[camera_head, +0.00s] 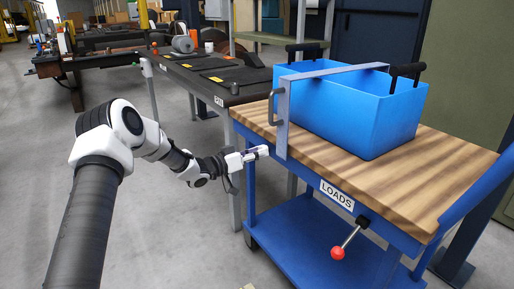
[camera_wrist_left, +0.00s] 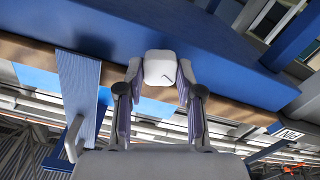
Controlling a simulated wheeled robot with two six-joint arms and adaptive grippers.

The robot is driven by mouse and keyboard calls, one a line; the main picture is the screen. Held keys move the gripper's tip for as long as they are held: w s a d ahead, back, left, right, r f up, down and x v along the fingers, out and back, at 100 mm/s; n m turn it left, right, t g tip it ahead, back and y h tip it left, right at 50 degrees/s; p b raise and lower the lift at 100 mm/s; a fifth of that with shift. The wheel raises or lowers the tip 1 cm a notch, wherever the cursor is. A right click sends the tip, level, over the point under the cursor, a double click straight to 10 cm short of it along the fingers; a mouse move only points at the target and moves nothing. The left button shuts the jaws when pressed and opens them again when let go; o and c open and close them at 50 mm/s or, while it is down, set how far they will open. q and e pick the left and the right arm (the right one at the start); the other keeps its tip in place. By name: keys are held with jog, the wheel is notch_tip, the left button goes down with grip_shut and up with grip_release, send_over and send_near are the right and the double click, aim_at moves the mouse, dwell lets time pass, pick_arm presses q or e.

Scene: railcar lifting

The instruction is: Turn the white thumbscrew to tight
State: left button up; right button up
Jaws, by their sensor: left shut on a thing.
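In the head view my left gripper (camera_head: 257,153) reaches in from the left to the left end of the cart, just below the wooden top. The thumbscrew cannot be told apart from the fingers there. My right gripper is in neither view.
A blue bin (camera_head: 345,108) with black handles stands on the cart's wooden top (camera_head: 440,180). A grey-blue latch bar (camera_head: 283,120) with a handle rises close beside my left gripper. A red-knobbed lever (camera_head: 338,252) sticks out below the LOADS label. A dark workbench (camera_head: 235,95) stands behind.

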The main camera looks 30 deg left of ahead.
pick_arm(q)
jog(key=shift+m+p, duration=5.15)
jog(key=shift+m, duration=9.15)
jog(key=o, duration=1.2)
jog(key=shift+d+f, duration=0.1)
jog(key=shift+c, duration=0.2)
